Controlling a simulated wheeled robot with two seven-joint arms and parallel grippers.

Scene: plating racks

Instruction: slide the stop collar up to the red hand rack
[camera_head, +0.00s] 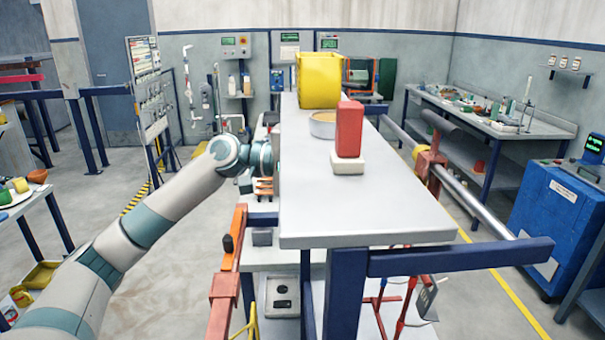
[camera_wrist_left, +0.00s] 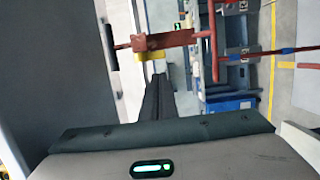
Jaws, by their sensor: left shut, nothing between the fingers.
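In the left wrist view, a red rack piece (camera_wrist_left: 165,40) with a blocky clamp runs across the upper middle and joins a red upright post. A yellow collar-like piece (camera_wrist_left: 150,57) sits just under the clamp; I cannot tell whether they touch. My left gripper (camera_wrist_left: 157,78) has its dark fingers shut and empty, pointing toward the yellow piece, with the tips just short of it. In the head view my left arm reaches in from the left, and its fingers are hidden behind the worktop. My right gripper is not in view.
The grey worktop (camera_head: 400,205) carries a red block on a white base (camera_head: 348,140), a round dish (camera_head: 322,124) and a yellow bin (camera_head: 320,80). A steel rail (camera_head: 475,205) with an orange-red bracket (camera_head: 429,166) runs along its right. An orange-red frame (camera_head: 224,285) stands at front left.

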